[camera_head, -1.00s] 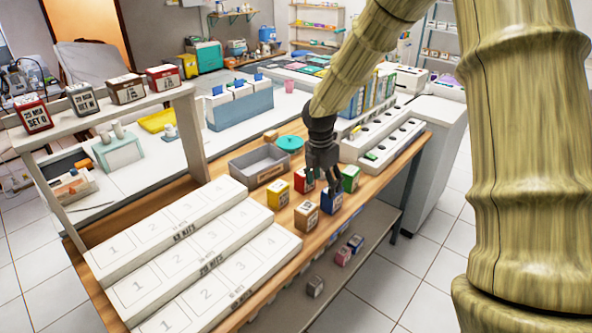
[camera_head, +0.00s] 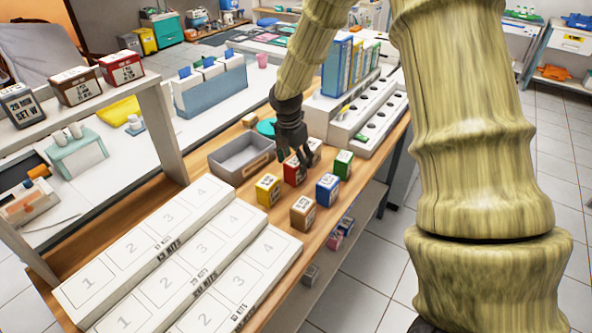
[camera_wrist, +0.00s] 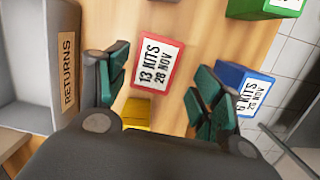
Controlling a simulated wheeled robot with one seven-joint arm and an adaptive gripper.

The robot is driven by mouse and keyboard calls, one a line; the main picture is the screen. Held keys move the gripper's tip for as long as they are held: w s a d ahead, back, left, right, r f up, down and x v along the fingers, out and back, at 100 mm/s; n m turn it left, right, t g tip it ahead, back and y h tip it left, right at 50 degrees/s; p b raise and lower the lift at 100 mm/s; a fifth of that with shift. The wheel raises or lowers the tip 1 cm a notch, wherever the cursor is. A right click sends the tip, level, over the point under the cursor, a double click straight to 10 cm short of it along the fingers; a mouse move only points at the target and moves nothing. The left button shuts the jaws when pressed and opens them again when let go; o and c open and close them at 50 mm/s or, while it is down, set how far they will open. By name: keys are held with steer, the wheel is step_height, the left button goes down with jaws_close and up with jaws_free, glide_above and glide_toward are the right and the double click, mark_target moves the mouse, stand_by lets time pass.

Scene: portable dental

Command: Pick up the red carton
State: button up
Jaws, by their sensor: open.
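The red carton (camera_head: 290,173) stands on the wooden bench among other small cartons. In the head view my gripper (camera_head: 304,159) points down over it and hides part of it. In the wrist view the red carton (camera_wrist: 152,64) shows its white label, "13 KITS 28 NOV". It lies between the two green-padded fingers of my gripper (camera_wrist: 160,86), with a gap on each side. The gripper is open and holds nothing. I cannot tell the exact height of the fingertips against the carton.
Close around stand a yellow carton (camera_head: 268,189), a blue carton (camera_head: 327,188), a green carton (camera_head: 343,165) and a brown carton (camera_head: 302,212). The grey returns tray (camera_head: 228,163) is to the left. A white numbered rack (camera_head: 135,245) fills the near bench. Another red carton (camera_head: 122,69) sits on the raised shelf.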

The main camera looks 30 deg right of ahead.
steer(key=shift+w+f, duration=0.75)
steer(key=shift+f, duration=0.1)
steer(key=shift+s+d+f+p, duration=0.3)
steer(key=shift+s+d+f, duration=0.05)
steer(key=shift+s+f, duration=0.05)
steer(key=f, duration=0.3)
steer(key=shift+w+d+f, duration=0.25)
steer(key=shift+w+d, duration=0.1)
steer(key=shift+s, duration=0.2)
steer(key=shift+w, duration=0.1)
steer(key=shift+c, duration=0.6)
steer(key=c, duration=1)
